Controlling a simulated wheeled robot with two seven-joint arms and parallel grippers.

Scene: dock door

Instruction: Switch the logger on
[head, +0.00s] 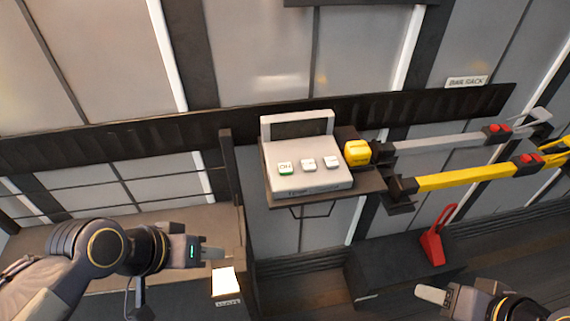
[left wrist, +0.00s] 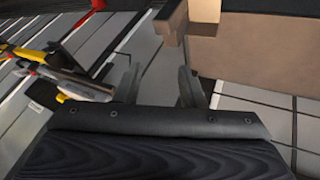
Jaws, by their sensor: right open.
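The logger (head: 307,181) is a light grey box with a raised back frame, on a small dark wall shelf (head: 325,195). Its top has three white buttons in a row. The left button (head: 285,168) is marked ON and has a green edge. The other two labels are too small to read. My left gripper (head: 218,254) is below and left of the logger, apart from it. In the left wrist view its two fingers (left wrist: 160,88) stand apart with nothing between them. My right gripper (head: 430,295) is at the lower right, open and empty, well away from the logger.
A yellow block (head: 358,152) sits right beside the logger. A grey bar (head: 440,141) and a yellow bar (head: 465,178) stick out to the right. A red piece (head: 434,240) stands on a dark box. A bright white panel (head: 225,281) is just below my left gripper.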

